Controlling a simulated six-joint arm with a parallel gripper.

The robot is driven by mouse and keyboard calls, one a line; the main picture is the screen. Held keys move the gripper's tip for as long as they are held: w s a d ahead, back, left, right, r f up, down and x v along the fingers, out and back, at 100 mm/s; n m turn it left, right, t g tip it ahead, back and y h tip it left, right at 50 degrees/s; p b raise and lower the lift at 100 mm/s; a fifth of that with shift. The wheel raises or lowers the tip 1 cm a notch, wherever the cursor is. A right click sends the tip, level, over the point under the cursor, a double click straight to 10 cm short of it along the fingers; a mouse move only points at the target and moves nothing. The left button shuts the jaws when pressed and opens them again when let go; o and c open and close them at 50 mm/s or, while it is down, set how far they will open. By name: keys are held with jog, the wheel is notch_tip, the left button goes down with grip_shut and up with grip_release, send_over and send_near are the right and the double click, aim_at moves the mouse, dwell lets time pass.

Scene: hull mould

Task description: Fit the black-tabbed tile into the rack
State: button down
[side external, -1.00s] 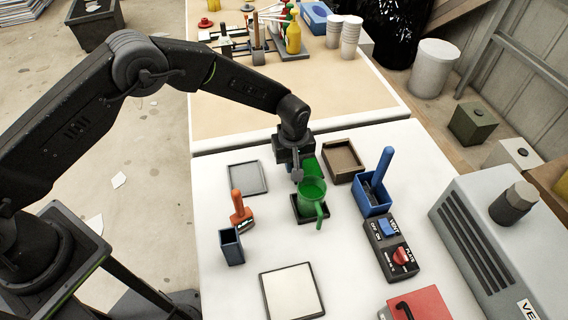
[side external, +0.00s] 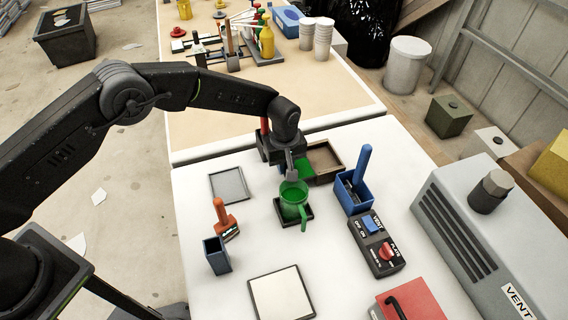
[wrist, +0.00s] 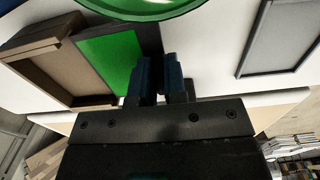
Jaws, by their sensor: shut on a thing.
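A flat green tile (wrist: 108,62) with a black strip along one edge shows left of my fingers in the wrist view. It also shows partly behind my gripper in the side view (side external: 305,170). My gripper (side external: 291,172) is shut at the tile's black edge; its fingers (wrist: 160,78) hide the exact contact. The tile lies beside a brown open frame (side external: 327,158), which also shows in the wrist view (wrist: 35,45); it seems to overlap the frame's near edge. I cannot tell whether they touch or which object is the rack.
A green mug (side external: 293,196) on a black square base stands close in front of my gripper. A grey tray (side external: 229,185) lies left. A blue holder (side external: 354,190) and a switch box (side external: 377,246) stand right. A pale square plate (side external: 281,293) lies nearer.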

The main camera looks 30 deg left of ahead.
aim_at(304, 165)
jog(key=shift+w+d, duration=2.1)
dwell(5.2)
jog(key=shift+s+a, duration=0.1)
jog(key=shift+a, duration=0.1)
